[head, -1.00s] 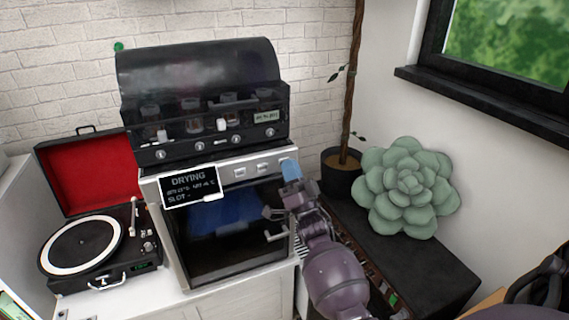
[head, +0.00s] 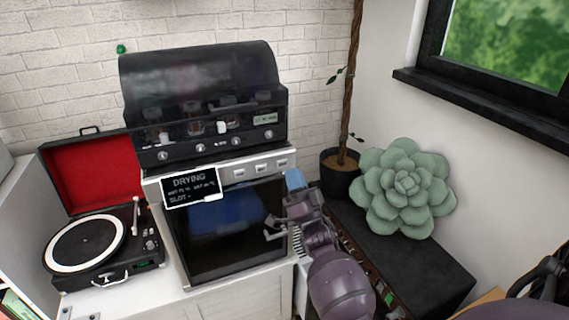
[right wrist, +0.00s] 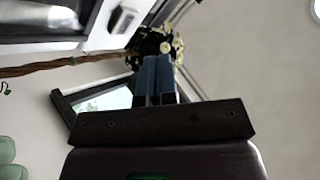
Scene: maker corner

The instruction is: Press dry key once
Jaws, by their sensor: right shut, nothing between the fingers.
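The machine has a white panel with three pale keys: a left key (head: 239,173), a middle key (head: 263,168) and a right key (head: 283,163). Their labels are too small to read, so I cannot tell which is the dry key. A black display (head: 190,187) left of the keys reads "DRYING" with smaller lines below. My right gripper (head: 294,179) has blue fingertips, shut and empty, just below and right of the right key, seemingly apart from it. In the right wrist view the blue fingers (right wrist: 155,80) are together. My left gripper is not in view.
Below the panel is a dark-windowed chamber (head: 235,250) with something blue inside. A black hooded unit (head: 200,90) with knobs sits above. A record player (head: 85,240) stands left. A green succulent-shaped cushion (head: 405,185) and a plant pot (head: 340,180) stand right.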

